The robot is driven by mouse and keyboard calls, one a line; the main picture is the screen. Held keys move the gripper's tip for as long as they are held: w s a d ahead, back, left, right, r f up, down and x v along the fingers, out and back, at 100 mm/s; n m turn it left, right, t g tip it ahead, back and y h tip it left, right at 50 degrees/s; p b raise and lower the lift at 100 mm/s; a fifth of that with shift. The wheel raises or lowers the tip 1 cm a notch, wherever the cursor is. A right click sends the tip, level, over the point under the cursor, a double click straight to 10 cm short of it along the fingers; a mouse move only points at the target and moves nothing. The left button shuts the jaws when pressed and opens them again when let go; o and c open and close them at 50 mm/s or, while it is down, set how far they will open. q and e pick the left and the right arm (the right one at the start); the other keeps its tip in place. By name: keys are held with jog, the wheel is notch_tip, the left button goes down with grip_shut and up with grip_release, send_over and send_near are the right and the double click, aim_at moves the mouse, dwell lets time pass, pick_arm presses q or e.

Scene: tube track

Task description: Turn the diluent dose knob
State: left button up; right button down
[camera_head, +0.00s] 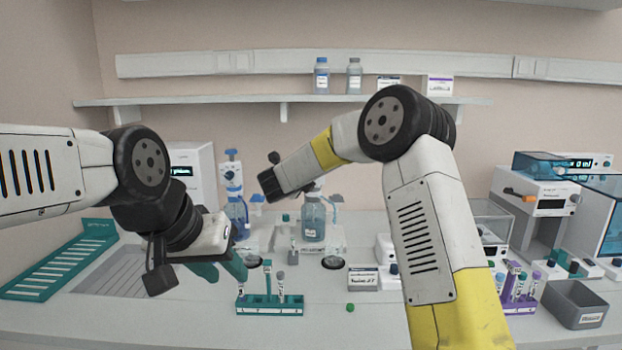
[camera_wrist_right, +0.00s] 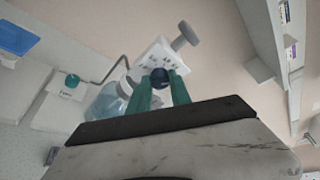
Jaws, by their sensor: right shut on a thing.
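In the right wrist view the dark blue diluent dose knob (camera_wrist_right: 159,77) sits on the front of a white dispenser head (camera_wrist_right: 152,58) with a grey plunger top. My right gripper (camera_wrist_right: 159,92) has its green fingers on both sides of the knob and is shut on it. The clear bottle (camera_wrist_right: 110,101) with bluish liquid is below the head. In the head view this bottle (camera_head: 313,222) stands at the middle of the bench; my right forearm hides the gripper and most of the dispenser top. My left gripper (camera_head: 228,271) hangs empty above the bench, its teal fingers apart.
A second bottle with a blue dispenser (camera_head: 235,205) stands behind my left gripper. A teal tube rack (camera_head: 269,304) and a small sign (camera_head: 363,278) are in front. A purple rack (camera_head: 518,297) and grey bin (camera_head: 577,304) are at right.

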jog(key=shift+d+m+g+y, duration=0.1)
jog(key=shift+m+g+y, duration=0.3)
jog(key=shift+m+y, duration=0.75)
jog(key=shift+m+h, duration=0.25)
jog(key=shift+m, duration=0.2)
jog(key=c, duration=1.2)
grip_release()
jog(key=shift+r, duration=0.1)
jog(key=shift+v, duration=3.9)
